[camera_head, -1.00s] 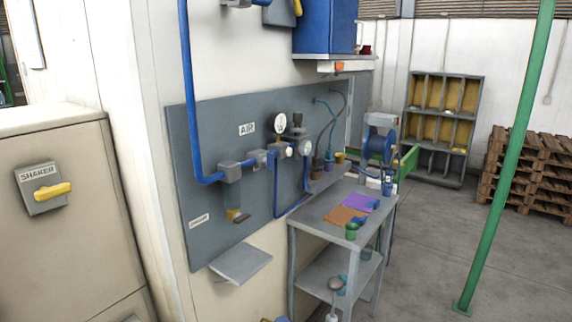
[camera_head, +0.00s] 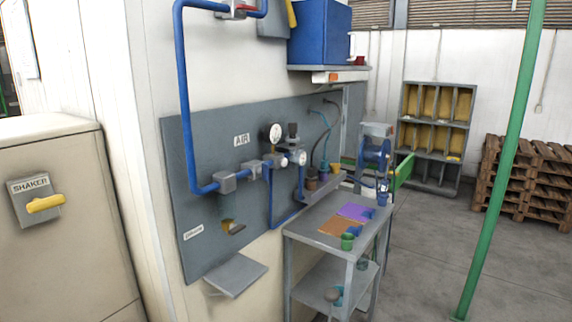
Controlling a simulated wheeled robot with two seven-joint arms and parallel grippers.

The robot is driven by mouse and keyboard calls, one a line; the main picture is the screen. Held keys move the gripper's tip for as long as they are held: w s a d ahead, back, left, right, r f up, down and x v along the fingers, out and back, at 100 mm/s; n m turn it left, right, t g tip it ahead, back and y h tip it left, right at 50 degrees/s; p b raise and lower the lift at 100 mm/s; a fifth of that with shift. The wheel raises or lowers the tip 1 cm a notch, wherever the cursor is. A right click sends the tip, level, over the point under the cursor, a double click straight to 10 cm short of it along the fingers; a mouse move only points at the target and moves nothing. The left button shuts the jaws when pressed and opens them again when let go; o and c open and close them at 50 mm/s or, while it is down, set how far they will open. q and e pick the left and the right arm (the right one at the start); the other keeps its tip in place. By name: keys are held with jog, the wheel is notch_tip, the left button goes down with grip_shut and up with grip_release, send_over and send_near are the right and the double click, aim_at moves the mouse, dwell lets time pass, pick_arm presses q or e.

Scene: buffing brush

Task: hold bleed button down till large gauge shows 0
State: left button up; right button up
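The grey air panel (camera_head: 215,130) is on the white wall at the centre left, with an "AIR" label. A large round gauge (camera_head: 271,133) stands on the blue pipe there; its reading is too small to tell. A smaller white-faced dial (camera_head: 299,157) sits lower right of it. A dark knob-like part (camera_head: 293,131) is between and above them. I cannot tell which part is the bleed button. Neither of my grippers is in view.
A grey metal table (camera_head: 318,228) with purple and orange mats and a green cup stands right of the panel. A beige shaker cabinet (camera_head: 70,200) is at left. A green post (camera_head: 504,150), pallets (camera_head: 525,180) and a shelf rack (camera_head: 437,135) are at right. The floor between is open.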

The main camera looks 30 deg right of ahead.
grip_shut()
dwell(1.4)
